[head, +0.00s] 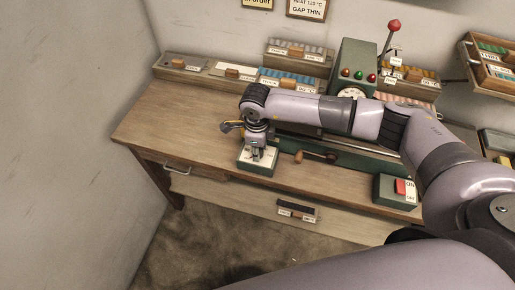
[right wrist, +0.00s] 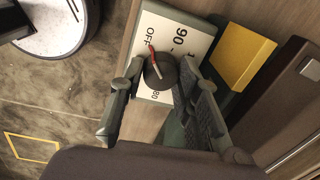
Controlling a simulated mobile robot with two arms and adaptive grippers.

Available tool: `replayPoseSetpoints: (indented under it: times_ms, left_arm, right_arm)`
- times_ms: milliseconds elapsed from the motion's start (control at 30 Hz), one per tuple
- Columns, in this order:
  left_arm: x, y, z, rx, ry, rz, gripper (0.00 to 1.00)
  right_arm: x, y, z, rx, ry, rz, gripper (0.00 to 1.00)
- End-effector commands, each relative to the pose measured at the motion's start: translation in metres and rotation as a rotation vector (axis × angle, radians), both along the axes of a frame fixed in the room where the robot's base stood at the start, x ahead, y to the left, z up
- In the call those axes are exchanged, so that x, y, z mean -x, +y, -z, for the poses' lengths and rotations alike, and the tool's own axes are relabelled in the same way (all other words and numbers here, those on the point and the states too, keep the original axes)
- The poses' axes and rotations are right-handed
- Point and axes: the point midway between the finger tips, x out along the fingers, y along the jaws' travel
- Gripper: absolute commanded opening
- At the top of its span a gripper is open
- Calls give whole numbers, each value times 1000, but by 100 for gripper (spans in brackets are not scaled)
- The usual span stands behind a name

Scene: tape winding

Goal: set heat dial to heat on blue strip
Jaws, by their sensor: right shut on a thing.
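The heat dial is a dark round knob (right wrist: 161,72) with a red pointer line, on a white plate (right wrist: 196,42) printed OFF, 90 and a partly hidden number. The pointer's end lies close to OFF. My right gripper (right wrist: 158,80) is shut on the knob, one finger on each side. In the head view the right gripper (head: 258,150) reaches down onto the dial's green box (head: 257,166) at the bench's front edge. A rack with blue strips (head: 287,77) stands at the back of the bench; its label is too small to read surely. My left gripper is not in view.
A yellow patch (right wrist: 242,62) lies beside the dial plate. A green machine (head: 353,72) with a red-knobbed lever stands behind my right arm. A red switch box (head: 398,191) is at the front right. The wooden bench (head: 185,118) is clear at left. A wall sign (head: 307,8) reads HEAT 120 °C, GAP THIN.

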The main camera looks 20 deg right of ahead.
Motion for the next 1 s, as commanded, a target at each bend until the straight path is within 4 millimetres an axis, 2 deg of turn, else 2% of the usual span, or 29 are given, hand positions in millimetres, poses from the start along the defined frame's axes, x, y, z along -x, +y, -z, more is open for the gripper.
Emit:
replayPoseSetpoints:
  times_ms: [267,600,1000]
  left_arm:
    - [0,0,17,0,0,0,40]
    - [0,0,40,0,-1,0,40]
    - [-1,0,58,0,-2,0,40]
  right_arm:
    - [-1,0,2,0,-2,178,2]
    - [-2,0,3,1,-3,499,2]
    - [-2,1,1,0,-2,826,2]
